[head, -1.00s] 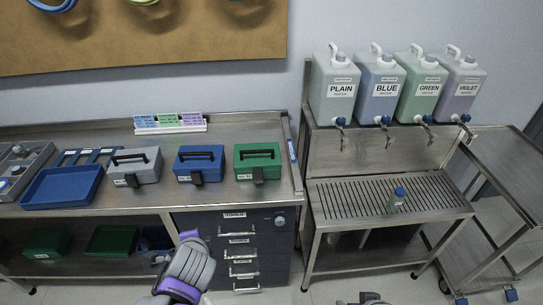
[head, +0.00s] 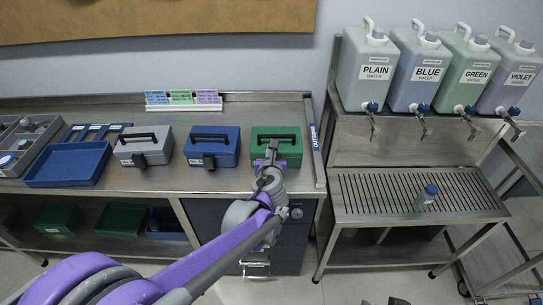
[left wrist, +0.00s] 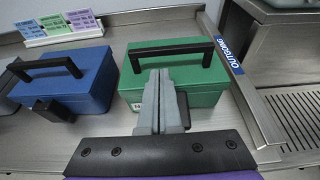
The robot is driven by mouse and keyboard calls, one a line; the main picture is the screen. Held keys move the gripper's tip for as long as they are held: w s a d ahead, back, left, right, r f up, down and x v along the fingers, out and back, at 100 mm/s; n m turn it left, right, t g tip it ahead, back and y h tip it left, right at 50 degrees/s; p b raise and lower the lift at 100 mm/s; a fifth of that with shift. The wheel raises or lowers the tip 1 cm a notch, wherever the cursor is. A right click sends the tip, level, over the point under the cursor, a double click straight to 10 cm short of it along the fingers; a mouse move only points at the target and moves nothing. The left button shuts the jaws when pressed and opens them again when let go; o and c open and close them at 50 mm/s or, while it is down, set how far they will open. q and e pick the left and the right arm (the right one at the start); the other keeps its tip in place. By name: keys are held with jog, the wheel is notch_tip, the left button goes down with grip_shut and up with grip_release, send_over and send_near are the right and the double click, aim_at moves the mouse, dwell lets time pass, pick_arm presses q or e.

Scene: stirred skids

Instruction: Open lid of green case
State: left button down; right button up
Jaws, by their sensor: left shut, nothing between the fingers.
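The green case (head: 287,155) stands on the steel counter with its lid down. Its black handle lies across the top. In the left wrist view, the green case (left wrist: 203,83) has a black front latch (left wrist: 184,110), just right of my fingers and partly hidden by them. My left gripper (head: 271,150) is at the front of the case, left of the latch. In the left wrist view, my left gripper (left wrist: 160,78) has its grey fingers together and empty, with the tips overlapping the case front and lid edge. I cannot tell whether they touch. My right gripper is not seen.
A blue case (head: 211,147) and a grey case (head: 144,147) stand left of the green one. A blue tray (head: 67,164) lies farther left. A label rack (head: 183,107) is behind. An OUTGOING strip (head: 315,139) marks the counter's right edge; jugs (head: 364,66) stand beyond.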

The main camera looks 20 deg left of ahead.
pick_arm(q)
jog(key=shift+x, duration=1.65)
jog(key=shift+d+r, duration=0.1)
